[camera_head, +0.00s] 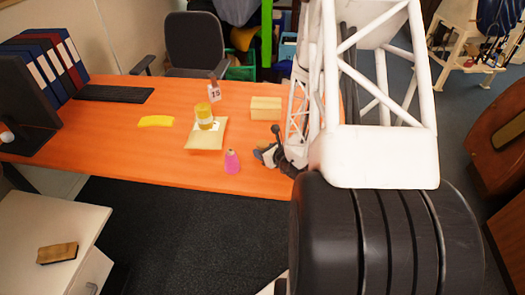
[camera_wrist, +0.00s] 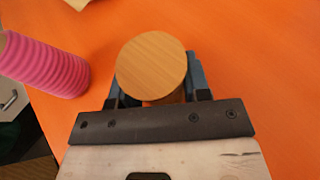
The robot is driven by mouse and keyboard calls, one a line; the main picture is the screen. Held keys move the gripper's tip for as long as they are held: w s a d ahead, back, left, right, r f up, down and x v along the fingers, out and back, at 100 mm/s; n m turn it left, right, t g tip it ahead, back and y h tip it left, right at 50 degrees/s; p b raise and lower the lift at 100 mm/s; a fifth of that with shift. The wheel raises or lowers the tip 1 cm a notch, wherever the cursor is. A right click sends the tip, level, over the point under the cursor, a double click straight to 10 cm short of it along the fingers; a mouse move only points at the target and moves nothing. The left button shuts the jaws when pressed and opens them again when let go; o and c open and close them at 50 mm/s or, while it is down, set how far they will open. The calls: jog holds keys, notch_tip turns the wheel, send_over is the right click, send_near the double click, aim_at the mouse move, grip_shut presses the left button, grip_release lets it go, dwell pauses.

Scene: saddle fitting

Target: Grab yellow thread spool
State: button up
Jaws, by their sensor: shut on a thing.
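My gripper (camera_wrist: 158,85) is shut on a wooden-topped spool (camera_wrist: 151,64), whose round, flat end faces the wrist camera. That end hides most of its side, so I cannot tell the thread's colour. In the head view my gripper (camera_head: 268,153) is low at the right part of the orange desk, and the held piece is too small to make out well. A pink ribbed spool (camera_wrist: 45,66) is left of the gripper, apart from it. It also shows in the head view (camera_head: 232,162), standing on the desk.
A tan pad (camera_head: 201,143) on the desk bears a yellow container (camera_head: 204,113). A flat yellow thing (camera_head: 156,121) lies left of it, and a tan box (camera_head: 265,108) stands to the right. The desk's front left is clear.

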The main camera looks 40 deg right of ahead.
aim_at(261, 143)
jog(key=shift+r, duration=0.15)
jog(key=shift+r, duration=1.75)
jog(key=s+a, duration=0.2)
jog(key=s, duration=0.2)
jog(key=s+a, duration=0.3)
jog(key=s, duration=0.2)
jog(key=s+a+r, duration=0.1)
jog(key=s+a, duration=0.1)
jog(key=s, duration=0.3)
jog(key=shift+s+a+r, duration=0.1)
jog(key=shift+s+a, duration=0.05)
